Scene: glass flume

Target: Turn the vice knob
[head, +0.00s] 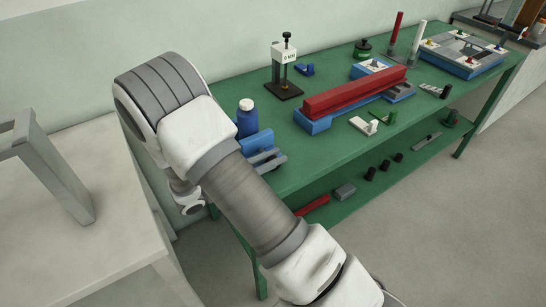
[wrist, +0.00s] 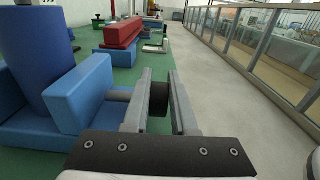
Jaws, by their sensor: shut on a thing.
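The blue vice (head: 262,158) sits at the near left end of the green bench, partly hidden by my arm in the head view. In the wrist view its blue jaw block (wrist: 82,92) is at the left, and a grey rod runs from it towards my gripper. The dark vice knob (wrist: 159,98) shows between my two grey fingers. My gripper (wrist: 160,76) is shut on the knob, with one finger on each side.
A red bar on a blue base (head: 355,92) lies farther along the bench. A black stand (head: 284,85) is behind. The floor at right is clear.

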